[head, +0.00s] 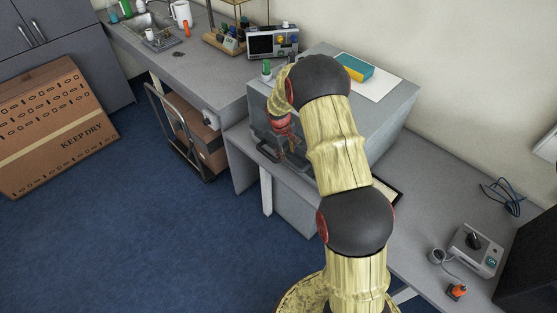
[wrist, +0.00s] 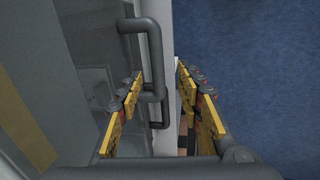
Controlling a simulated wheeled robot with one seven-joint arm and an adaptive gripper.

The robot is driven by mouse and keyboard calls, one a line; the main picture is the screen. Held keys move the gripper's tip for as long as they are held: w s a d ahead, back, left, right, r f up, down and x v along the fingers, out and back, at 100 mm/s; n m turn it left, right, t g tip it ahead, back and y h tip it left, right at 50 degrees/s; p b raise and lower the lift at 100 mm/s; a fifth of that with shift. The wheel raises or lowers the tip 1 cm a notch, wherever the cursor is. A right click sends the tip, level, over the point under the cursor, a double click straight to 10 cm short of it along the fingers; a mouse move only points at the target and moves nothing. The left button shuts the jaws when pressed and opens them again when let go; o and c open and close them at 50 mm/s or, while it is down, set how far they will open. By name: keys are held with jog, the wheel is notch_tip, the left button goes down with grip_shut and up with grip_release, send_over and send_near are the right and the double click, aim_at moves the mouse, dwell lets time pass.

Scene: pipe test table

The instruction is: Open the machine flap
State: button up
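The machine is a grey box (head: 375,122) on the table in the head view. A dark bar handle (wrist: 155,60) stands out from its flap (wrist: 90,65), which fills the left of the wrist view as a grey panel. My gripper (wrist: 160,74) is open, with its yellow fingers on either side of the handle bar. A gap shows between the bar and each finger, so I see no grip on it. In the head view my gripper (head: 290,148) is at the machine's front, and my arm hides part of that front. I cannot tell whether the flap stands slightly ajar.
A cart (head: 183,125) is left of the table. Blue floor (head: 150,230) is clear in front.

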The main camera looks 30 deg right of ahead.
aim_at(290, 162)
jog(key=shift+n, duration=0.3)
jog(key=shift+w+d+f, duration=0.1)
jog(key=shift+d+f, duration=0.25)
jog(key=shift+f, duration=0.9)
jog(key=shift+w+d+f, duration=0.1)
jog(key=shift+d+f, duration=0.2)
jog(key=shift+f, duration=0.95)
jog(key=shift+d+f, duration=0.35)
jog(key=shift+f, duration=0.9)
jog(key=shift+c, duration=1.1)
grip_shut()
